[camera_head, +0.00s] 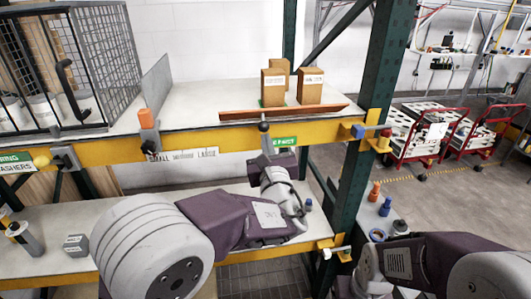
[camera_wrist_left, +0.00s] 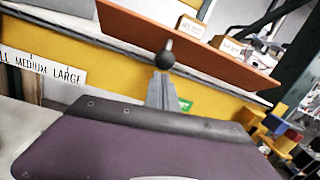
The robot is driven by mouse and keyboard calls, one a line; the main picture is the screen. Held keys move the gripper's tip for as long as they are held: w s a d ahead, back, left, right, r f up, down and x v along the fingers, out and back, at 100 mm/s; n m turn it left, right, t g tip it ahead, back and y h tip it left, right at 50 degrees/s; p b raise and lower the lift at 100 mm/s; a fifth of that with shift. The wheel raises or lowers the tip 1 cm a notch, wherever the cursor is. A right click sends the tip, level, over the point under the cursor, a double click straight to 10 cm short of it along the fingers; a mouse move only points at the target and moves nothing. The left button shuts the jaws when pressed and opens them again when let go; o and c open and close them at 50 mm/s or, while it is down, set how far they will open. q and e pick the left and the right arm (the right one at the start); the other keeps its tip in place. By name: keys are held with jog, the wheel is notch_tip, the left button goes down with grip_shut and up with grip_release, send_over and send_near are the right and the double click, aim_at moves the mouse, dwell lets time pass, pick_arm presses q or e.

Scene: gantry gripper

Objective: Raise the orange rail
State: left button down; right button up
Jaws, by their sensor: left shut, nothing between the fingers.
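The orange rail (camera_head: 285,112) is a long flat strip along the front edge of the upper shelf, in front of small cardboard boxes. In the left wrist view the rail (camera_wrist_left: 190,38) runs slanting across the top. My left gripper (camera_head: 265,138) is in front of the shelf's yellow beam, just below the rail's left half. Its narrow grey fingers (camera_wrist_left: 162,92) are shut with nothing between them. A dark ball (camera_wrist_left: 165,60) with a thin pale pin shows at their tips; I cannot tell whether it touches the rail. My right gripper is out of view.
Brown boxes (camera_head: 311,86) stand behind the rail. A wire cage (camera_head: 105,60) and an orange-topped grey bracket (camera_head: 147,125) are to the left. A green post (camera_head: 375,100) and a blue-handled fitting (camera_head: 368,131) are to the right. The lower shelf (camera_head: 50,222) holds small parts.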

aim_at(266, 125)
pick_arm(q)
jog(key=r, duration=0.1)
jog(key=r+g, duration=0.1)
jog(key=shift+w+r+g+p, duration=0.25)
jog(key=shift+r+g+p, duration=0.05)
jog(key=shift+r+p, duration=0.1)
jog(key=shift+w+r, duration=0.1)
jog(key=shift+r, duration=0.55)
notch_tip(266, 125, up, 2)
jog(key=shift+r, duration=0.2)
jog(key=shift+w+a+r+p, duration=0.1)
jog(key=shift+w+r+p, duration=0.05)
jog(key=shift+r+p, duration=0.45)
jog(key=shift+w+r+g+h+p, duration=0.15)
jog(key=shift+r+g+p, duration=0.2)
jog(key=shift+r+p, duration=0.45)
jog(key=shift+r+g+h+p, duration=0.15)
jog(key=shift+r+g+p, duration=0.25)
jog(key=shift+p, duration=0.55)
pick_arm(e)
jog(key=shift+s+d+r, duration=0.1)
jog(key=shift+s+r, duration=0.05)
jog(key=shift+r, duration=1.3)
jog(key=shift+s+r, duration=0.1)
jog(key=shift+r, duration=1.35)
pick_arm(q)
jog(key=shift+a, duration=0.1)
